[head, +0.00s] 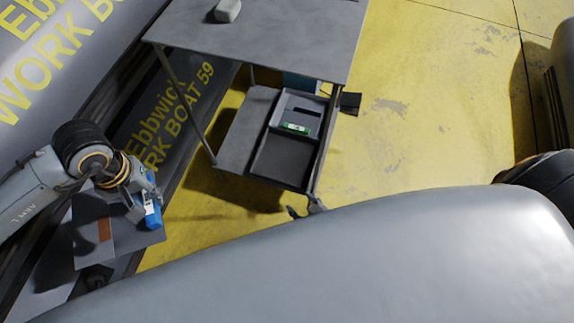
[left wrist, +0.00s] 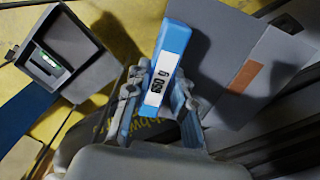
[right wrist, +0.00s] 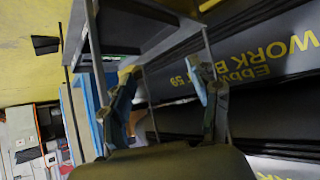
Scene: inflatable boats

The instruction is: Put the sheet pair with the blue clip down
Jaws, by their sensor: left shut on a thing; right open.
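The blue clip (head: 152,213) has a white label and is held at the fingertips of my left gripper (head: 138,203). In the left wrist view, the clip (left wrist: 170,62) stands between the two fingers, which are shut on it. The sheet pair (head: 125,243) is grey, with a brown strip on one sheet, and extends from beside the clip. In the left wrist view, the sheets (left wrist: 215,65) lie behind and right of the clip. Whether they touch anything below cannot be told. My right gripper (right wrist: 165,90) is open with nothing between its fingers.
A grey table (head: 270,35) carries a light block (head: 228,10). Below it, a lower shelf (head: 240,130) bears a compartmented tray (head: 318,150) with a green item (head: 295,128). Grey boat tubes (head: 95,60) lie at left; a large grey curved surface (head: 350,260) fills the front. Yellow floor (head: 430,100) is clear at right.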

